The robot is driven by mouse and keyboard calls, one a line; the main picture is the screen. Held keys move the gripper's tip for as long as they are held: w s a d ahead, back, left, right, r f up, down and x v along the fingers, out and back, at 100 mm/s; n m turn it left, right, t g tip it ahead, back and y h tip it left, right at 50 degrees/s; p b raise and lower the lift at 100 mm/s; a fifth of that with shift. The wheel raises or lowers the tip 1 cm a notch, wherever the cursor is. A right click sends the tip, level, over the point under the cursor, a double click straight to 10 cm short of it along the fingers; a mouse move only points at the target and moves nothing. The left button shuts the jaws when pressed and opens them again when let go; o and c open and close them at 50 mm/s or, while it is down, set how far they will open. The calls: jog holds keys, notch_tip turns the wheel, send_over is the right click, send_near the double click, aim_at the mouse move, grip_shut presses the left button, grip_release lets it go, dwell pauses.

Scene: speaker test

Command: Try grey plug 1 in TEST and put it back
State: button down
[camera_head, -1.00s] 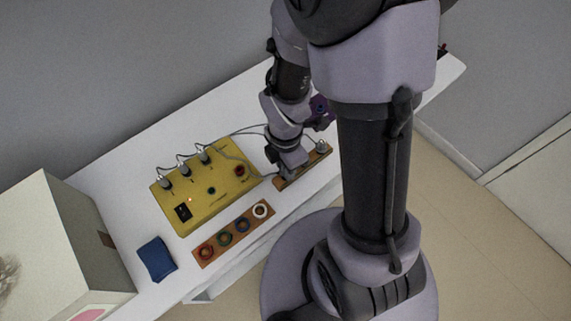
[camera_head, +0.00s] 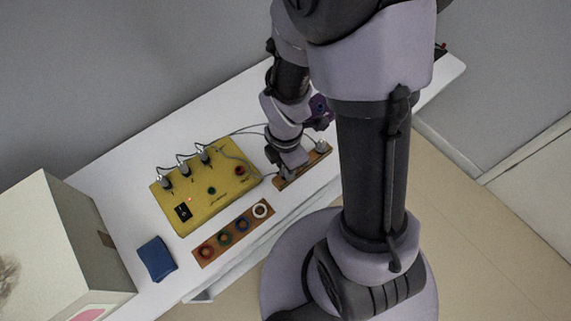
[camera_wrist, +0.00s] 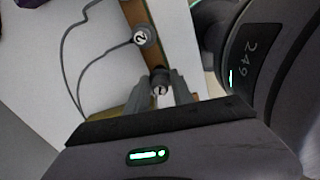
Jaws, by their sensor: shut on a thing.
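Grey plug 1 (camera_wrist: 160,80) stands upright at the wooden plug rack, its "1" mark facing the wrist camera. My gripper (camera_wrist: 161,88) is shut on it, with one finger on each side; it also shows over the rack in the head view (camera_head: 281,164). The wooden rack (camera_head: 314,161) lies on the table right of the yellow test box. Grey plug 2 (camera_wrist: 143,37) stands in the rack beyond plug 1. The yellow box (camera_head: 225,196) has several grey plugs along its far edge, a switch and a red light. The TEST label is too small to read.
A wooden strip (camera_head: 216,248) with several coloured rings lies in front of the box. A blue cloth-like block (camera_head: 156,258) and a large pale box (camera_head: 62,239) are at the left. Thin cables run behind the rack. The white table (camera_head: 117,181) is clear at the back left.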

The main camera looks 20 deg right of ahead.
jog(key=shift+f+b, duration=0.75)
jog(key=shift+f, duration=0.1)
jog(key=c, duration=1)
grip_release()
notch_tip(320, 180, up, 8)
jog(key=p, duration=0.7)
jog(key=shift+f, duration=0.25)
